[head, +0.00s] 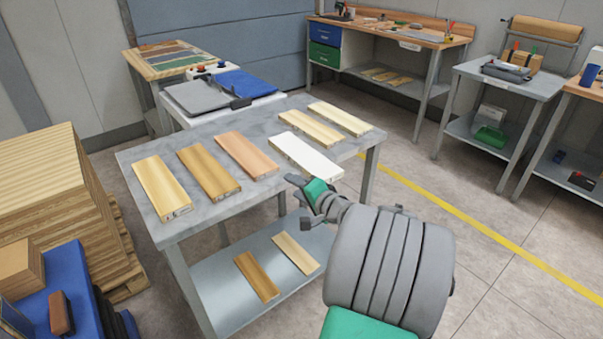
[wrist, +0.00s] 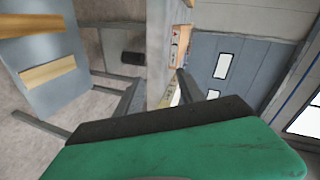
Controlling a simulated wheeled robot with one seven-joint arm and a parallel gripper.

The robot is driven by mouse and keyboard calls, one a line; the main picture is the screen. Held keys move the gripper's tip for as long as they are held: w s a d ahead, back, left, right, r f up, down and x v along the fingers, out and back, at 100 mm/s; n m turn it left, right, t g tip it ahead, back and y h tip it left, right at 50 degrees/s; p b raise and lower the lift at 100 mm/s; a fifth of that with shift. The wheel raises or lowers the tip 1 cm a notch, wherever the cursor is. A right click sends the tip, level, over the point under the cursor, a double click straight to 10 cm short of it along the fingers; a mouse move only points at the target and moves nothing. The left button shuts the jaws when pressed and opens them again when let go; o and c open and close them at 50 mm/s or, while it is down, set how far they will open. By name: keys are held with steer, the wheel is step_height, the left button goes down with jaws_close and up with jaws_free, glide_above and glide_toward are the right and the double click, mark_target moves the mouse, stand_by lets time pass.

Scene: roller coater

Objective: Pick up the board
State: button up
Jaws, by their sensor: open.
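Several boards lie flat on a grey marbled table (head: 222,203) in the head view. On its left half are a pale yellow board (head: 161,186), a golden brown board (head: 208,170) and a pinkish board (head: 246,154). On its right half are a white board (head: 306,155) and two pale boards, one (head: 310,129) nearer and one (head: 340,118) farther back. My gripper (head: 302,202) is open and empty, beside the table's near right edge, close to the white board's near end. The pictures do not single out one board.
The table's lower shelf (head: 235,302) holds two more boards; it also shows in the wrist view (wrist: 50,92). A stack of wood (head: 60,200) stands at left. Open floor (head: 430,190) lies right.

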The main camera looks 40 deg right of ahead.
mark_target(326, 168)
steer(key=s+d+m+t+h, duration=0.1)
steer(key=d+m, duration=0.1)
steer(key=d, duration=0.1)
steer(key=s+d+m+h, duration=0.1)
steer(key=s+d+m, duration=0.1)
steer(key=d, duration=0.1)
steer(key=s+d+m+t+h+b, duration=0.1)
steer(key=s+d+m+h, duration=0.1)
steer(key=d, duration=0.2)
steer(key=shift+s+t, duration=0.2)
steer(key=shift+t, duration=0.1)
steer(key=x, duration=0.7)
steer(key=shift+w+p, duration=0.3)
jaws_close()
